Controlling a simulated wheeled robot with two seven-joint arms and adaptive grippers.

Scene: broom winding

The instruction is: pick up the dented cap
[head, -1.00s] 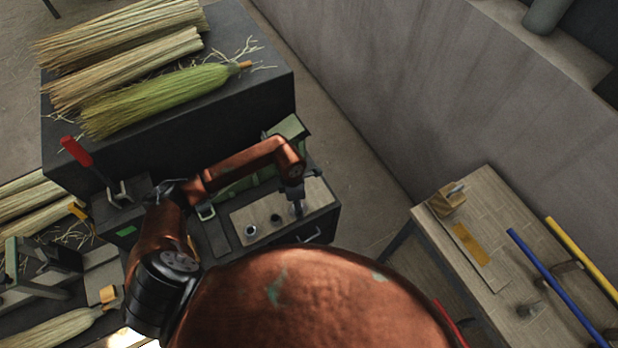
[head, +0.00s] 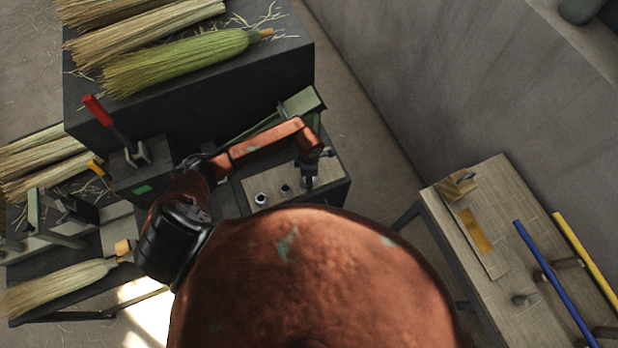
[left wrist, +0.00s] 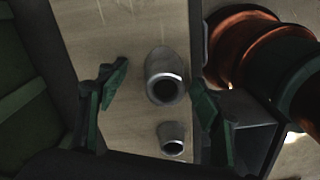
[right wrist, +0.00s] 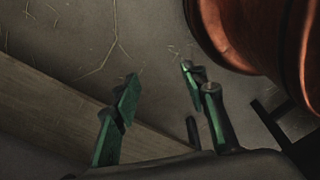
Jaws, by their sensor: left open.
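My left gripper (head: 308,182) points down over the right part of a pale wooden board (head: 257,184). It is open. In the left wrist view a grey metal cap (left wrist: 162,66) lies between the spread fingers of the left gripper (left wrist: 161,88), with nothing gripped. A second grey cap (left wrist: 172,138) sits lower in that view. In the head view two caps, one at the left (head: 261,199) and one in the middle (head: 285,190), show left of the gripper. I cannot tell which cap is dented. My right gripper (right wrist: 163,92) shows only in its wrist view, its fingers apart and empty.
A dark bench (head: 190,87) with broom bundles (head: 180,62) stands behind the board. A red-handled clamp (head: 97,109) stands to the left. On the right, a wooden table (head: 450,205) holds a wooden block and blue and yellow rods. Floor shows between them.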

